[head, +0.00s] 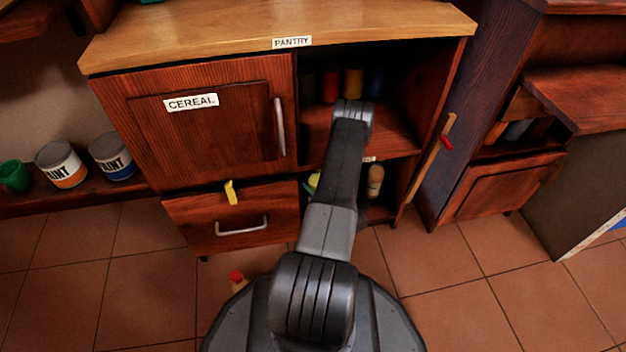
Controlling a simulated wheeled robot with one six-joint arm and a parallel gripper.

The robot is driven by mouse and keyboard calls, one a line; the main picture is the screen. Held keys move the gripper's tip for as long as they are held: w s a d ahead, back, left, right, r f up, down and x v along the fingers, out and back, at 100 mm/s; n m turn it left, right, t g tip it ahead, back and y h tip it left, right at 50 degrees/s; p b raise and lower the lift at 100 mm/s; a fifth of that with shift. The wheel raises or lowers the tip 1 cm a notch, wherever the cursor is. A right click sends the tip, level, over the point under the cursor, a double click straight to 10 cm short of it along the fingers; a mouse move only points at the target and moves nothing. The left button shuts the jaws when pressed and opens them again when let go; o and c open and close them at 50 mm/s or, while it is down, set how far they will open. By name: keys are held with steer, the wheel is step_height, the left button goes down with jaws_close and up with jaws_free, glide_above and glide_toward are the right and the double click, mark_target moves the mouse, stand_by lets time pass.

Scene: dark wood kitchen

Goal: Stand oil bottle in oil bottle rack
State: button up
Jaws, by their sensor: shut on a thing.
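My arm reaches forward from my base into the open right side of the pantry cabinet (373,45). Its far joint is in front of the upper shelf opening, and my gripper is hidden beyond or below it, so its fingers and anything in them do not show. A tan bottle-like thing (375,181) stands in the lower compartment, just right of my arm; I cannot tell whether it is the oil bottle. A small label, partly hidden by my arm, is on the shelf edge above it. No oil bottle rack can be made out for sure.
Dark jars (353,83) stand on the upper shelf. The cereal door (205,120) and the drawer (240,226) are shut. A yellow thing (231,192) is at the drawer top. A red-capped thing (237,279) is beside my base. Paint cans (60,165) stand left. Floor right is clear.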

steer(key=shift+f, duration=0.1)
steer(key=o, duration=1.1)
steer(key=p+v, duration=0.4)
steer(key=v, duration=0.8)
